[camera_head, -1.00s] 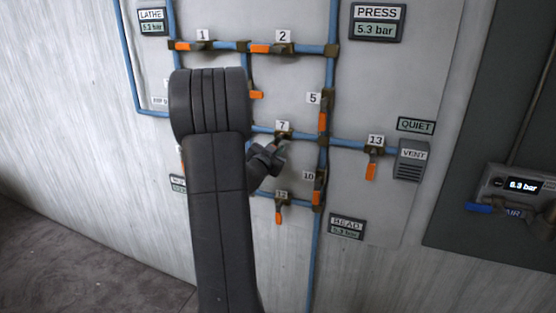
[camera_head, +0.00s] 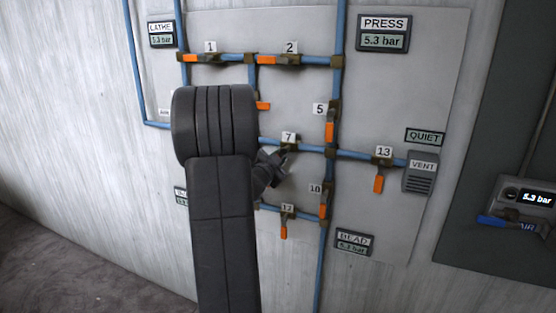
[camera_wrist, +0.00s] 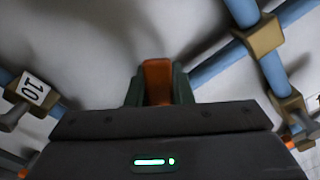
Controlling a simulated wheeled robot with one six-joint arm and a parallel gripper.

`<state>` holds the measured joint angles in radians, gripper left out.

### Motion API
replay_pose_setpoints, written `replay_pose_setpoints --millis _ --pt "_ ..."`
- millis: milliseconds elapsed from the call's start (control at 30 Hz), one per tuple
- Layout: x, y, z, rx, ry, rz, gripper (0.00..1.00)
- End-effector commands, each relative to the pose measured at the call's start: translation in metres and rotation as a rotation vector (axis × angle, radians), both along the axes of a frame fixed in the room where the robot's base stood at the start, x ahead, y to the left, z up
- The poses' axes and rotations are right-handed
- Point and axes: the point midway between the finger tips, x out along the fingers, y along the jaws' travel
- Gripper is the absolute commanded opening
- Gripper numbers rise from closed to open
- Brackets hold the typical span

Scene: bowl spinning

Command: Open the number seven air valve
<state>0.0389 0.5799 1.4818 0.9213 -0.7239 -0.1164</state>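The number seven valve (camera_head: 284,147) sits on a horizontal blue pipe, under its white "7" label, near the middle of the wall panel. My gripper (camera_head: 277,159) is at this valve, just below the label, and covers its handle in the head view. In the wrist view an orange handle (camera_wrist: 157,78) stands between the two dark green fingers of my gripper (camera_wrist: 159,92). Both fingers lie against its sides, with no clear gap. The handle's exact angle to its pipe is hidden.
Valve 5 (camera_head: 331,132) and valve 10 (camera_head: 323,205) are close on the right. Valve 12 (camera_head: 284,228) hangs below, and valve 13 (camera_head: 380,178) stands farther right beside the vent (camera_head: 419,184). The PRESS display (camera_head: 383,44) reads 5.3 bar. My arm hides the panel's left part.

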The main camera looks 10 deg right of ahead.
Motion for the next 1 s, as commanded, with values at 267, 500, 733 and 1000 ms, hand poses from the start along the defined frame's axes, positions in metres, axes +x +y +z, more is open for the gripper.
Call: replay_pose_setpoints --millis 267,500,733,1000 --pt "0.000 0.000 0.000 -0.001 0.001 0.000 0.42" --pt "0.000 0.000 0.000 -0.008 0.006 0.000 0.42" --pt "-0.003 -0.005 0.000 -0.121 0.086 0.000 0.42" --pt "-0.010 -0.014 -0.003 -0.324 0.224 0.000 0.42"
